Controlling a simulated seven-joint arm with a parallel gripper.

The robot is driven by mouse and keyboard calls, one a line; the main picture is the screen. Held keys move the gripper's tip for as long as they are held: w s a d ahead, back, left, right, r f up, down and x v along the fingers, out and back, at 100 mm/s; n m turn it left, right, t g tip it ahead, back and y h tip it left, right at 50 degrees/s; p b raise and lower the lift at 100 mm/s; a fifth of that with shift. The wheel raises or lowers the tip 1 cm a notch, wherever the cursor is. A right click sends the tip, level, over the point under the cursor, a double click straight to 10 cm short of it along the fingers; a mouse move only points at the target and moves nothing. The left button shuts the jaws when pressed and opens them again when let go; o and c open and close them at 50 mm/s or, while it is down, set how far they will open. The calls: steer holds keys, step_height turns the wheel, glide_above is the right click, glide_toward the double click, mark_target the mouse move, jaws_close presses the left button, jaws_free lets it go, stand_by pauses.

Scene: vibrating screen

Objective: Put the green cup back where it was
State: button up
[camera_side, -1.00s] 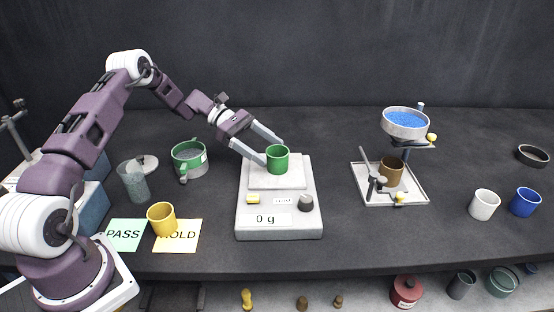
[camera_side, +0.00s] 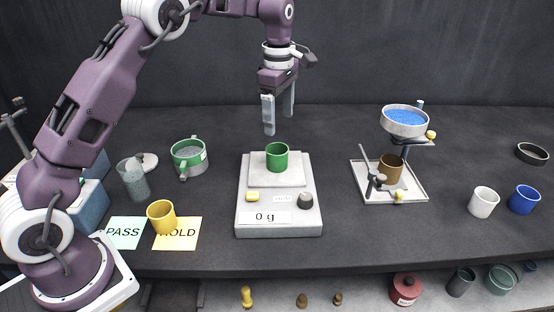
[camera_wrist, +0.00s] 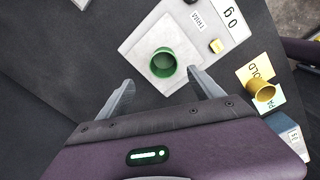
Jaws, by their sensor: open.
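The green cup (camera_side: 277,157) stands upright on the pan of the white scale (camera_side: 280,228), whose display reads 0 g. In the wrist view the green cup (camera_wrist: 163,63) is seen from above and looks empty, on the scale (camera_wrist: 215,50). My gripper (camera_side: 278,115) hangs above the cup, fingers pointing down, open and empty, clearly apart from it. In the wrist view its two fingers (camera_wrist: 160,82) are spread, with the cup beyond their tips.
A yellow cup (camera_side: 161,217) stands on the HOLD card (camera_side: 188,240) beside the PASS card (camera_side: 124,233). A green-banded pot (camera_side: 188,157) and a clear beaker (camera_side: 134,181) are left. A brown cup (camera_side: 390,170) stands under a blue-filled sieve (camera_side: 404,121). White (camera_side: 484,202) and blue (camera_side: 524,200) cups are right.

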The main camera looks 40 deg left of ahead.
mark_target(277, 156)
step_height(277, 156, down, 12)
steer(key=shift+s+a+f, duration=0.15)
steer(key=c, duration=1.6)
steer(key=shift+o, duration=0.2)
step_height(277, 156, up, 9)
steer(key=s+a, duration=0.3)
steer(key=s, duration=0.2)
steer(key=s+a+f, duration=0.1)
steer(key=s+f, duration=0.3)
steer(key=s, duration=1)
steer(key=f, duration=1)
steer(key=shift+s+f, duration=0.1)
steer(key=shift+s, duration=0.3)
